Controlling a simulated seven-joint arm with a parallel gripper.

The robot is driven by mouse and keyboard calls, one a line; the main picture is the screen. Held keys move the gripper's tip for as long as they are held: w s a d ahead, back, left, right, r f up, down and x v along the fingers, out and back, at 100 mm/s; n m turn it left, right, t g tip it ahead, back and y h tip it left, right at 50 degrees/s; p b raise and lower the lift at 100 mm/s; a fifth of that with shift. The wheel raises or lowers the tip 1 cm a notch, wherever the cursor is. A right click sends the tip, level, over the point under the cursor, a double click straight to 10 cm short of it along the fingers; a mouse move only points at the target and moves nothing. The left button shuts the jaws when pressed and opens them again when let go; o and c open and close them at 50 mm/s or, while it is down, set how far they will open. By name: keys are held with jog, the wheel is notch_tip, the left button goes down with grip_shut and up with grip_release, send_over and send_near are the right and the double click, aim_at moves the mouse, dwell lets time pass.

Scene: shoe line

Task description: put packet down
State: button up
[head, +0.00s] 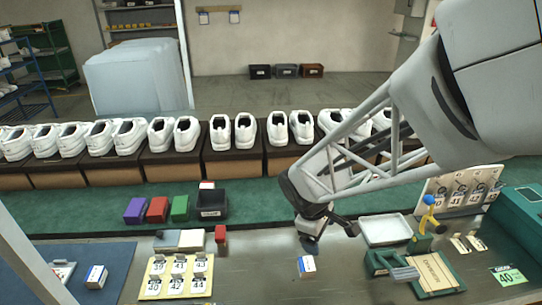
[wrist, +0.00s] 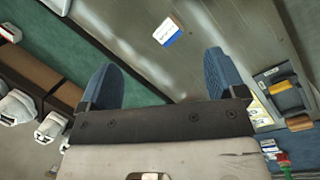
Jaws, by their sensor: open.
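A small white packet with a blue band (head: 307,265) lies on the metal bench, in front of and below my gripper (head: 328,234) in the head view. My gripper is open and empty. In the wrist view the packet (wrist: 167,31) lies beyond the two blue fingertips (wrist: 162,72), apart from both, with bare metal around it. Another white and blue packet (head: 96,276) lies on the blue mat at the left.
A number board (head: 176,277) and a dark bin (head: 211,204) with coloured blocks stand left of my gripper. A pale tray (head: 386,230) and a green fixture (head: 425,273) stand to the right. White shoes (head: 220,132) line the back. Bare metal surrounds the packet.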

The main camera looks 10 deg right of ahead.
aim_at(306, 263)
jog(key=w+a+f+n, duration=0.1)
jog(key=f+n, duration=0.1)
jog(key=f, duration=0.2)
jog(key=w+a+f+n+h, duration=0.1)
jog(key=w+f+n, duration=0.1)
jog(key=f, duration=0.3)
jog(key=w+a+f+n, duration=0.1)
jog(key=w+f+n, duration=0.1)
jog(key=f, duration=0.3)
jog(key=shift+w+n+g, duration=0.25)
jog(key=shift+n+g, duration=0.05)
jog(key=shift+n, duration=0.6)
jog(key=shift+a, duration=0.1)
jog(key=shift+f, duration=0.1)
jog(key=shift+x, duration=1.2)
jog(key=shift+f, duration=0.1)
jog(key=shift+x, duration=2.55)
jog(key=shift+s, duration=0.15)
jog(key=shift+c, duration=0.4)
